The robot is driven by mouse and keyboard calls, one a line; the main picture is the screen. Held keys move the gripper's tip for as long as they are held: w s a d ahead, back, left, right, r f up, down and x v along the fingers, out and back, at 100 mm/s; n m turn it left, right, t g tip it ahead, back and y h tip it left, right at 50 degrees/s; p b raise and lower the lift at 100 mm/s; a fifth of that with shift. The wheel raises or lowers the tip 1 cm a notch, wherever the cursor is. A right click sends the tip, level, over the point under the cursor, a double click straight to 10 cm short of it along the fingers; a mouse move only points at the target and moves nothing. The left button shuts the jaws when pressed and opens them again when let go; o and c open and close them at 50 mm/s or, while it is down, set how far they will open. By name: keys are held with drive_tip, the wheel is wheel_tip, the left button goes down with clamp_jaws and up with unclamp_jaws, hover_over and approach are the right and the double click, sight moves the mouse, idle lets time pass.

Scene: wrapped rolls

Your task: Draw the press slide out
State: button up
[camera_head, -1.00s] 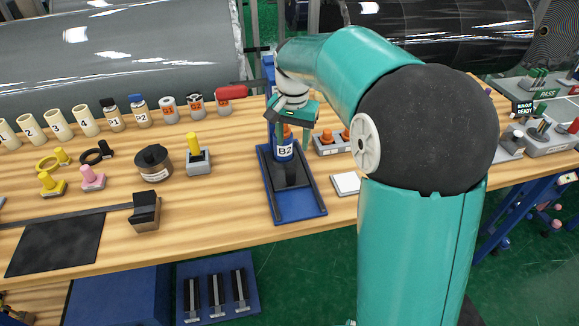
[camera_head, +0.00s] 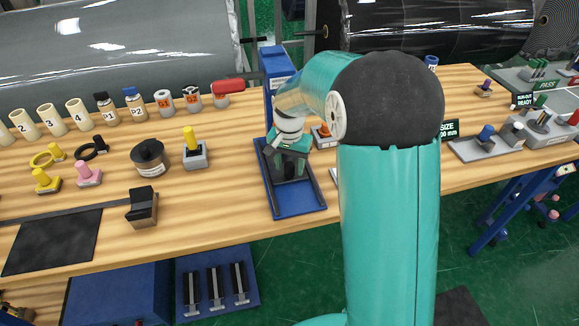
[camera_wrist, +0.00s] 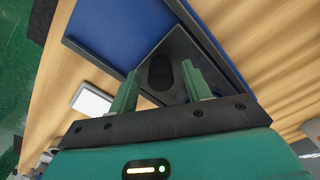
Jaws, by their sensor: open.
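The blue press (camera_head: 277,68) stands upright at the back of its blue base (camera_head: 300,208) on the wooden table. My gripper (camera_head: 288,172) is low over the base, fingers pointing down, and hides most of the press slide. In the wrist view my gripper (camera_wrist: 160,76) has its fingers apart. A dark grey slide plate (camera_wrist: 178,50) lies beyond them on the blue base (camera_wrist: 115,25). A black upright piece (camera_wrist: 160,70), seemingly the slide's handle, shows between the fingers; I cannot tell whether they touch it. The B2 roll is not visible now.
A grey block with a yellow peg (camera_head: 194,150) and a black round puck (camera_head: 150,157) stand left of the press. A small orange-topped holder (camera_head: 323,133) is close on its right. A white pad (camera_wrist: 92,103) lies beside the base. The table's front edge is just before it.

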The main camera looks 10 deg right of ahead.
drive_tip(key=shift+w+f, duration=0.1)
drive_tip(key=shift+f, duration=0.7)
clamp_jaws()
